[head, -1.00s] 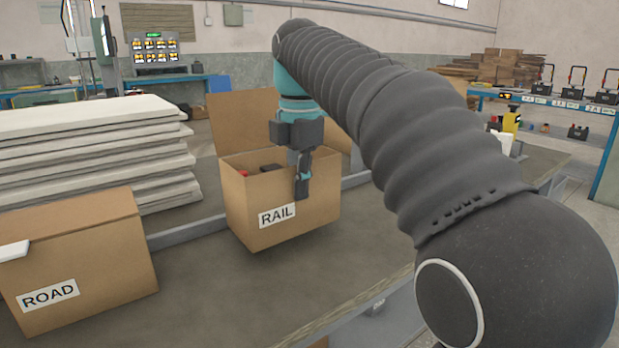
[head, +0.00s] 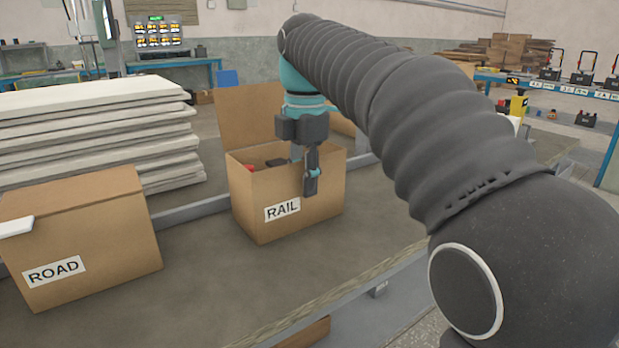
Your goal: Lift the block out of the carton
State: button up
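The carton marked RAIL (head: 240,207) is open, its back flap raised. A red thing (head: 248,168) and a dark thing (head: 276,162) show just above its front wall. I cannot tell which is the block, as most of the inside is hidden. My gripper (head: 308,182) points down at the carton's front wall, right of the label. One finger shows outside the wall. The other seems to be behind it, so it appears shut on the wall, not on a block.
A carton marked ROAD (head: 100,240) stands at the left, a white piece (head: 15,227) at its edge. A stack of pale boards (head: 90,125) is behind it. The table's front edge runs diagonally below. A blue bench (head: 560,92) with several dark units stands at back right.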

notch_tip(320, 180, up, 12)
jog(key=p, duration=0.4)
jog(key=shift+s, duration=0.15)
jog(key=shift+d, duration=0.15)
